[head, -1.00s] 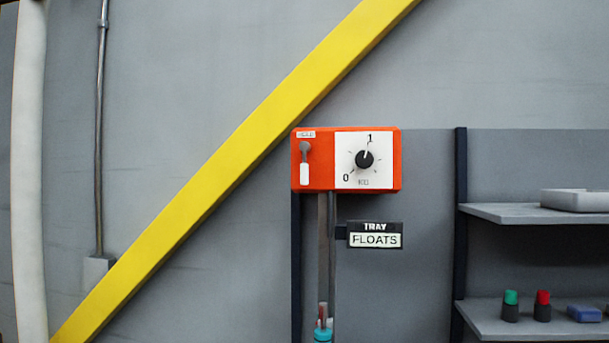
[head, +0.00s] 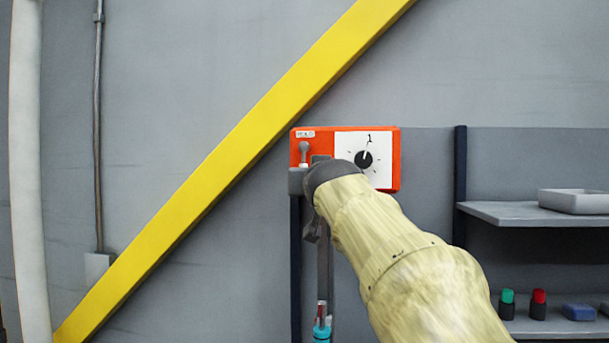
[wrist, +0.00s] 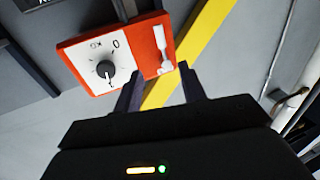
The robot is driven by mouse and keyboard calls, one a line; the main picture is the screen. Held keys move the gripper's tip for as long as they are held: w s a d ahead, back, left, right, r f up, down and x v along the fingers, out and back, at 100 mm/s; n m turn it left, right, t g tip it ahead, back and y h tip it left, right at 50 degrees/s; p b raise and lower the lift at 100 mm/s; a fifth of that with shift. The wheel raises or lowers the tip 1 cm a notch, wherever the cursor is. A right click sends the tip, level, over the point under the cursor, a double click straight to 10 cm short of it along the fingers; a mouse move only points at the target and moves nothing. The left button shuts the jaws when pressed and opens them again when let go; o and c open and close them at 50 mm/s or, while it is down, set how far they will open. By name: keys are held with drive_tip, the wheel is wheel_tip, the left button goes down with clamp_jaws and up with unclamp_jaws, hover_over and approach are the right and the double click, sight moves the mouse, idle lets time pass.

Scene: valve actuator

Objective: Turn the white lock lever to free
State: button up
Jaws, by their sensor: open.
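The white lock lever (wrist: 163,40) is on the orange box (wrist: 70,52), left of the dial in the head view. In the wrist view, which is turned nearly upside down, its white handle points up from its grey pivot, so it hangs down on the box. In the head view its pivot (head: 304,147) shows under a small label, and my gripper (head: 308,170) hides most of the handle. My gripper (wrist: 159,73) is open in the wrist view, with the pivot end of the lever seen between the fingertips. I cannot tell any contact.
A black dial (head: 364,159) on a white plate is right of the lever, close to my wrist. A yellow diagonal beam (head: 220,170) passes left of the box. A shelf (head: 500,212) with a grey tray (head: 575,202) stands at the right.

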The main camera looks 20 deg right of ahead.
drive_tip(key=shift+w+r, duration=0.1)
drive_tip(key=shift+r, duration=0.05)
drive_tip(key=p, duration=1.4)
approach(304, 163)
drive_tip(key=w+d+f, duration=0.3)
drive_tip(key=w, duration=0.5)
drive_tip(key=shift+a, duration=0.2)
drive_tip(key=shift+s+r, duration=0.1)
drive_tip(key=shift+c, duration=0.4)
clamp_jaws()
